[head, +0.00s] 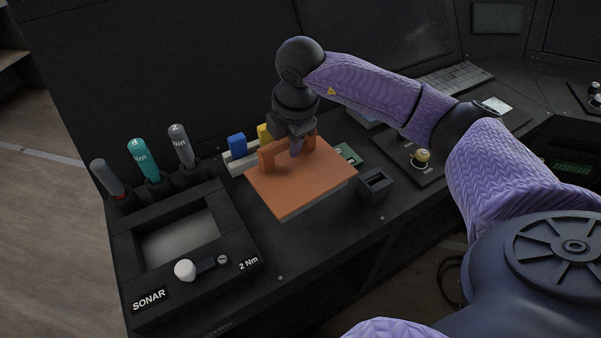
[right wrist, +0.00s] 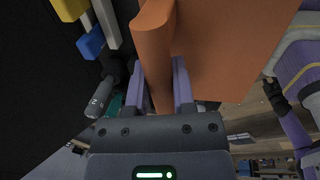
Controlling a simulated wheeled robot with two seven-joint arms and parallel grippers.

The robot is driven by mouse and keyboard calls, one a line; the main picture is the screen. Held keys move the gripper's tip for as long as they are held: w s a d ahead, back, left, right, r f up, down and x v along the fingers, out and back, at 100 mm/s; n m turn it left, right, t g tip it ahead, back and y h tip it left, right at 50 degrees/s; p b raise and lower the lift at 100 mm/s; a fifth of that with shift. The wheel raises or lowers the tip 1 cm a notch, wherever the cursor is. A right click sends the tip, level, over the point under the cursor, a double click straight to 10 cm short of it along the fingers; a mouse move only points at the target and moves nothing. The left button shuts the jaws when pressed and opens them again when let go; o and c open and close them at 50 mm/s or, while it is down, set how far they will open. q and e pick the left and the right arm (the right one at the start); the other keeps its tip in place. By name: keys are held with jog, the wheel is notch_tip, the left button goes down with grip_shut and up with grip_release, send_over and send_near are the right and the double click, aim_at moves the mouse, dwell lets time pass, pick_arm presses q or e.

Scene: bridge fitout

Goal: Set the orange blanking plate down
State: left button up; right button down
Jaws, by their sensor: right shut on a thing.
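The orange blanking plate (head: 300,184) is a flat square with a raised handle bar on top. In the head view it is over the console top, between the sonar frame and a small dark block. My right gripper (head: 297,148) is above it, shut on its handle. In the right wrist view the two fingers (right wrist: 166,88) close around the orange handle (right wrist: 152,50), and the plate (right wrist: 235,45) fills the upper right. I cannot tell whether the plate touches the surface below. My left gripper is not in view.
The SONAR frame (head: 125,244) with a recessed opening and white knob (head: 185,270) is at left. Grey and teal drivers (head: 143,159) stand behind it. Blue (head: 237,145) and yellow (head: 264,133) blocks sit behind the plate. A dark block (head: 374,184) and green board (head: 349,154) are to its right.

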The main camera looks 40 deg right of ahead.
aim_at(292, 177)
jog(key=shift+m, duration=0.3)
notch_tip(292, 177, down, 10)
jog(key=b, duration=0.2)
jog(key=shift+d+b, duration=0.1)
jog(key=shift+b, duration=0.3)
jog(key=shift+f, duration=0.1)
jog(key=shift+c, duration=2.3)
grip_release()
jog(key=r+p, duration=0.1)
jog(key=r, duration=0.3)
jog(key=s+r+p, duration=0.1)
jog(key=r, duration=0.2)
jog(key=s+r+p, duration=0.1)
jog(key=r, duration=0.3)
jog(key=shift+r+p, duration=0.3)
jog(key=shift+s+r, duration=0.1)
jog(key=shift+r, duration=0.15)
